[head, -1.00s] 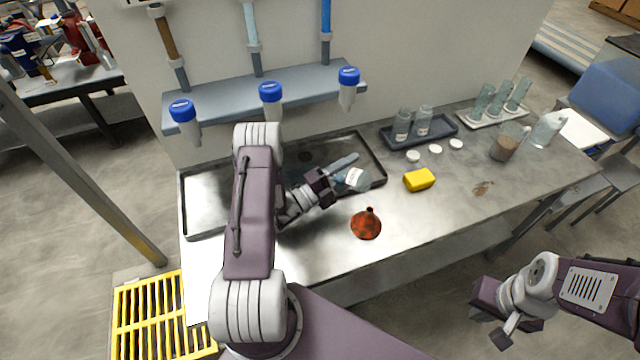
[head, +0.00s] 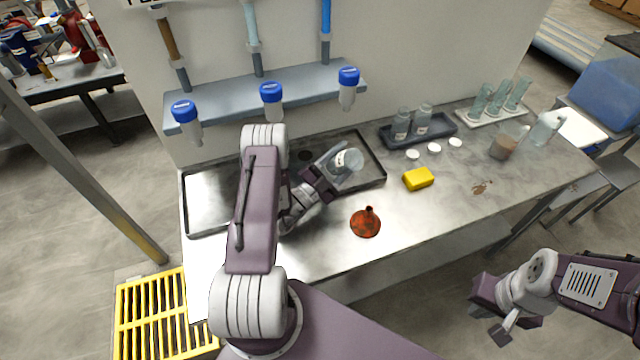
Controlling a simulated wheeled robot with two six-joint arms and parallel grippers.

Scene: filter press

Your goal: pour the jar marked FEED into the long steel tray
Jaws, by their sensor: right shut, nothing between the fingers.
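The long steel tray (head: 214,207) lies on the bench behind my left arm, which hides part of it. My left gripper (head: 331,163) is over the tray's right part. It is shut on a clear glass jar (head: 349,161), which is tilted on its side with its round end toward the right and the camera. The jar's label cannot be read here, and I cannot tell whether anything is flowing out. My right gripper (head: 507,327) is shut and empty, low at the right, off the bench's front edge.
Several white lids, a dark tray (head: 446,128) with two jars, a rack of glass tubes (head: 493,109) and a brown-filled beaker (head: 507,146) stand right. Blue-capped nozzles (head: 271,95) hang above the tray.

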